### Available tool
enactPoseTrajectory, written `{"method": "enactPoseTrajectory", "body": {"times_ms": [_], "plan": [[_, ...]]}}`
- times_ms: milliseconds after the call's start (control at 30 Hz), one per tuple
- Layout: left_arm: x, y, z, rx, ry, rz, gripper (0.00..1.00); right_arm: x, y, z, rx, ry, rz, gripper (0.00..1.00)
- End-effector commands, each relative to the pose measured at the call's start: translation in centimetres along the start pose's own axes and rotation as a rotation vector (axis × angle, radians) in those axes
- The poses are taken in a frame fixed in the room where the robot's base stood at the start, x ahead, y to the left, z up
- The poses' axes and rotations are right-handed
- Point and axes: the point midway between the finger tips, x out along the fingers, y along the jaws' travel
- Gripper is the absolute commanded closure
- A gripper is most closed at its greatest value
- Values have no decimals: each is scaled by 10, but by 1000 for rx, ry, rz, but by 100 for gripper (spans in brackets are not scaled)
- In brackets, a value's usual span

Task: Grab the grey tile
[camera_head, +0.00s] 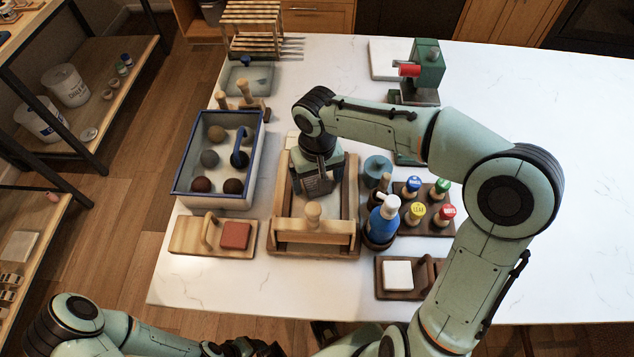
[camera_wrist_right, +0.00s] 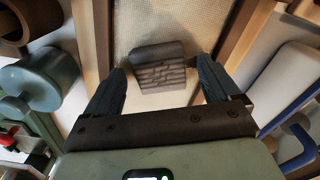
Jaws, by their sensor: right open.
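The grey tile (camera_wrist_right: 158,68) is a small dark grey block with a ridged face. In the right wrist view it lies on the pale mesh floor of a wooden-framed tray (camera_wrist_right: 230,35). My right gripper (camera_wrist_right: 160,88) is open, with one dark finger on each side of the tile and a gap showing on both sides. In the head view the right gripper (camera_head: 316,184) reaches down into the wooden tray (camera_head: 353,195), and the tile is hard to separate from the gripper there. My left gripper is out of view; only part of the left arm shows at the bottom left.
A blue-rimmed bin (camera_head: 185,170) with several balls stands left of the tray. A blue bottle (camera_head: 383,222) and a rack of coloured-top stamps (camera_head: 428,220) stand right. A red block (camera_head: 236,235) and a white block (camera_head: 397,275) sit in front. The right countertop is clear.

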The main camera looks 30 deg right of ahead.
Motion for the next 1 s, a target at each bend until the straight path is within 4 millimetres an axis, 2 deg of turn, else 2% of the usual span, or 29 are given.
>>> {"method": "enactPoseTrajectory", "body": {"times_ms": [133,167,333,400,767,867,1000], "plan": [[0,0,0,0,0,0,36,0,0,0,0,0,0,11],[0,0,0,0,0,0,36,0,0,0,0,0,0,14],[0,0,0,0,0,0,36,-1,0,0,0,0,0,69],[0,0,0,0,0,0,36,-1,0,0,0,1,0,78],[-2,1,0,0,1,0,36,-7,0,-1,0,3,1,78],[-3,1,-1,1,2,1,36,-17,0,-1,1,3,1,78],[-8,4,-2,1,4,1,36,-44,-1,-2,0,6,1,78]]}}
